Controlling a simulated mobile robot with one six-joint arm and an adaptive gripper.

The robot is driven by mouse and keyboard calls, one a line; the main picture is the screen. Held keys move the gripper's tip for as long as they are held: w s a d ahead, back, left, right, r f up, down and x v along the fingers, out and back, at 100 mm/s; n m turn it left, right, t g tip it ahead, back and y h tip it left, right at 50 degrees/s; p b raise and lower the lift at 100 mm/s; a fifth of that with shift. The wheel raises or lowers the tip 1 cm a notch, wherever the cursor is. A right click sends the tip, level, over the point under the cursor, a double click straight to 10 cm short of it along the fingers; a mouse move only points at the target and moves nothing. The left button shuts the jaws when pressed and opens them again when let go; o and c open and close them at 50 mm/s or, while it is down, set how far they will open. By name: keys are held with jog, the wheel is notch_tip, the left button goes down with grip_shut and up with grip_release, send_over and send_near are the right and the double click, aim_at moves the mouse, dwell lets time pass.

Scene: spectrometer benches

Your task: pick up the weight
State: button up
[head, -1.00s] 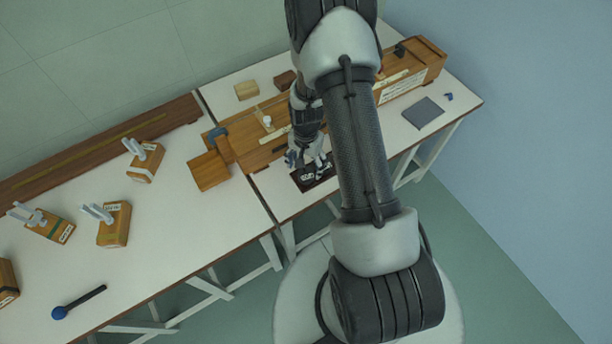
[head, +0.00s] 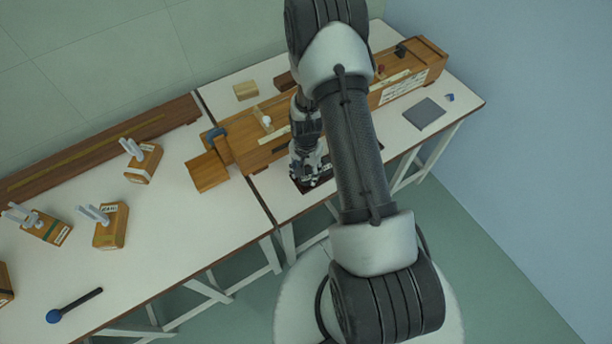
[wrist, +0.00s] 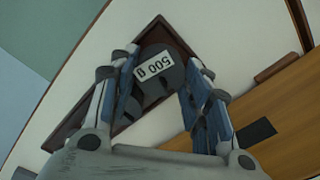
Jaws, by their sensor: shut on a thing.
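The weight (wrist: 158,72) is a dark grey cylinder with a white label reading "500 g" in the wrist view. It is between the two blue-padded fingers of my gripper (wrist: 160,84), which is shut on it. A dark brown tray (wrist: 72,118) lies under and around the weight. I cannot tell whether the weight is clear of the tray floor. In the head view my gripper (head: 312,180) points down over the tray (head: 298,187) near the table's front edge, and my arm hides the weight there.
A long wooden spectrometer case (head: 243,133) stands just behind the tray. A grey pad (head: 425,114) lies on the right. Several wooden blocks with pale prongs (head: 111,226) and a blue-headed mallet (head: 72,306) are on the left bench. White table shows around the tray.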

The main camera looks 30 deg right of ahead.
jog(key=c, duration=0.8)
jog(key=shift+r, duration=0.15)
jog(key=shift+c, duration=0.2)
